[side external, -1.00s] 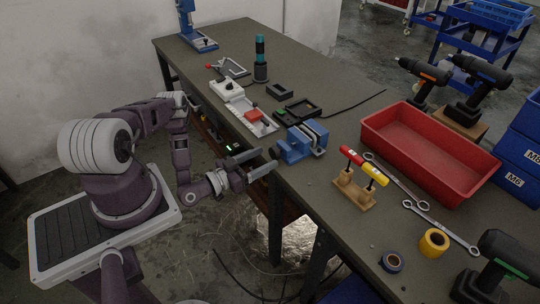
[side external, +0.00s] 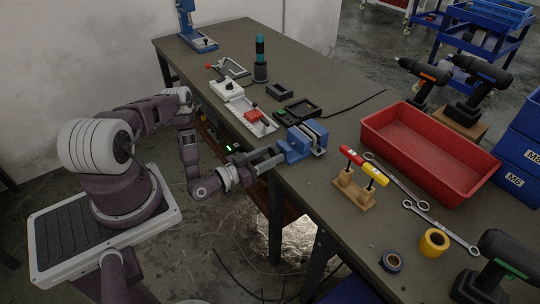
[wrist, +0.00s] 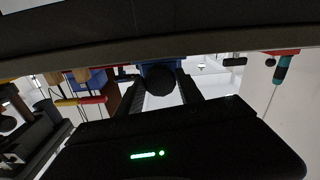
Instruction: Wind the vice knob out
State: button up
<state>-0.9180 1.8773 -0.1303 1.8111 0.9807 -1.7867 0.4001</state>
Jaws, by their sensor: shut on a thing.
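The blue vice (side external: 305,140) sits on the front edge of the workbench, right of my gripper. My gripper (side external: 275,156) points right at the front of the vice, its fingertips at the knob side. In the wrist view the dark round vice knob (wrist: 160,85) lies between the two fingers of my gripper (wrist: 158,92), with the blue vice body (wrist: 158,66) behind it. The fingers are shut on the knob. In the side view the knob is hidden by the fingers.
A wooden stand (side external: 352,192) with red and yellow-handled tools is right of the vice. A red tray (side external: 430,150) lies behind it. A white fixture with a red block (side external: 254,116) and a black tray (side external: 298,110) are left of and behind the vice.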

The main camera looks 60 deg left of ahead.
jog(key=shift+n, duration=2.9)
jog(key=o, duration=1.3)
jog(key=shift+o, duration=0.2)
notch_tip(320, 180, up, 10)
